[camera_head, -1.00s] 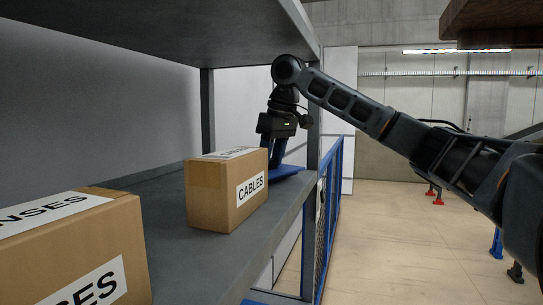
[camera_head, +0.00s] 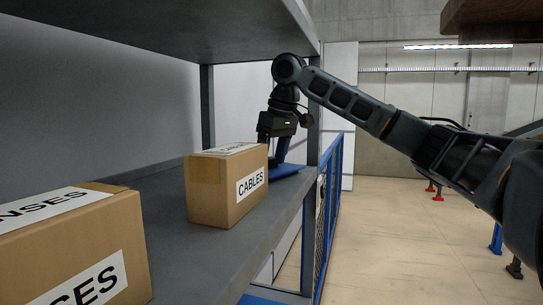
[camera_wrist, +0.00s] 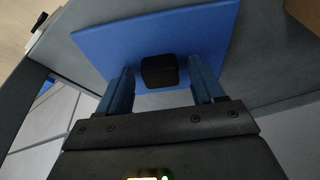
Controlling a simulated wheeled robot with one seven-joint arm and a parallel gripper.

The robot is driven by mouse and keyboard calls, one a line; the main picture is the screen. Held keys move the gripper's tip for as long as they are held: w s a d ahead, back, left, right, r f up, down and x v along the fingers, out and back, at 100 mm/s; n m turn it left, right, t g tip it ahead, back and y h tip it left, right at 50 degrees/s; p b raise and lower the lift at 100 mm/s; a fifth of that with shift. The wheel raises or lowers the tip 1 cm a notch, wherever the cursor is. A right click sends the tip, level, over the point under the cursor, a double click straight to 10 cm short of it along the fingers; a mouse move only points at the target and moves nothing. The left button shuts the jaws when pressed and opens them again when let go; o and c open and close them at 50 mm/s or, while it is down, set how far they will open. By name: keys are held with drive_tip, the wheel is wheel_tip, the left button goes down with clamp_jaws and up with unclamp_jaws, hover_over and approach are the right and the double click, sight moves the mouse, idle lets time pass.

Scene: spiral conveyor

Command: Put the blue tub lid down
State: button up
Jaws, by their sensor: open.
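The blue tub lid (camera_head: 287,170) lies flat on the grey shelf near its right end, partly hidden behind the cardboard box marked CABLES. In the wrist view the blue lid (camera_wrist: 190,35) shows as a flat panel with a black block-shaped handle (camera_wrist: 160,71) on it. My gripper (camera_head: 277,158) points down over the lid. In the wrist view my gripper (camera_wrist: 158,88) is open, with one finger on each side of the handle and a gap on both sides.
The CABLES box (camera_head: 228,186) stands left of the lid on the shelf (camera_head: 168,205). A second cardboard box (camera_head: 75,245) is at the near left. A shelf post (camera_head: 311,150) and blue mesh fence (camera_head: 329,205) stand to the right. An upper shelf (camera_head: 200,28) hangs above.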

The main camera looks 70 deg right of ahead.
drive_tip(key=shift+r, duration=0.25)
drive_tip(key=s+a+b, duration=0.2)
drive_tip(key=s+a, duration=0.1)
drive_tip(key=s, duration=0.8)
drive_tip(key=shift+s+a+r, duration=0.4)
drive_tip(key=shift+r, duration=0.05)
